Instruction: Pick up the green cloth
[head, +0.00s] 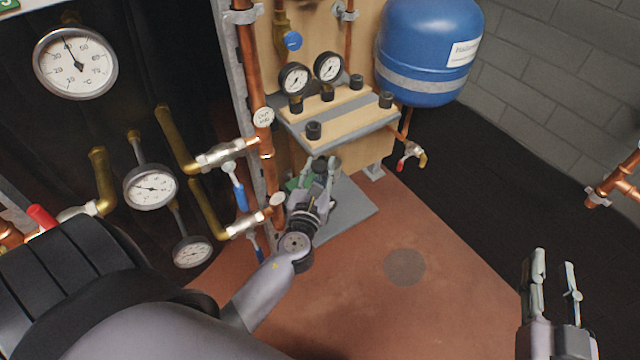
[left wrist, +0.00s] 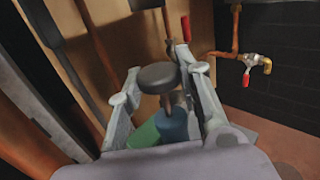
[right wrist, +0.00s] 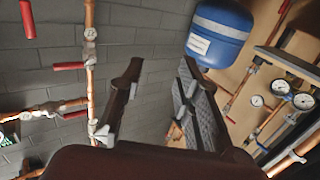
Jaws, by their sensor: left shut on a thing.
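In the head view a small patch of the green cloth (head: 293,184) shows low at the left side of my left gripper (head: 319,167); most of it is hidden. In the left wrist view the green cloth (left wrist: 146,134) lies below and beyond the fingers, beside a blue thing (left wrist: 173,126). My left gripper (left wrist: 160,80) has its fingers well apart around a dark round knob (left wrist: 157,77), and appears shut on it. The cloth is not visibly pinched between the fingertips. My right gripper (head: 555,280) is open and empty, far from the cloth; its spread fingers fill the right wrist view (right wrist: 155,95).
A wooden shelf (head: 350,118) with black knobs and two gauges is just above my left gripper. Copper pipes and blue-handled valves (head: 240,195) stand close on its left. A blue tank (head: 428,50) hangs behind. A grey plate (head: 350,212) lies below; the reddish floor (head: 400,310) is clear.

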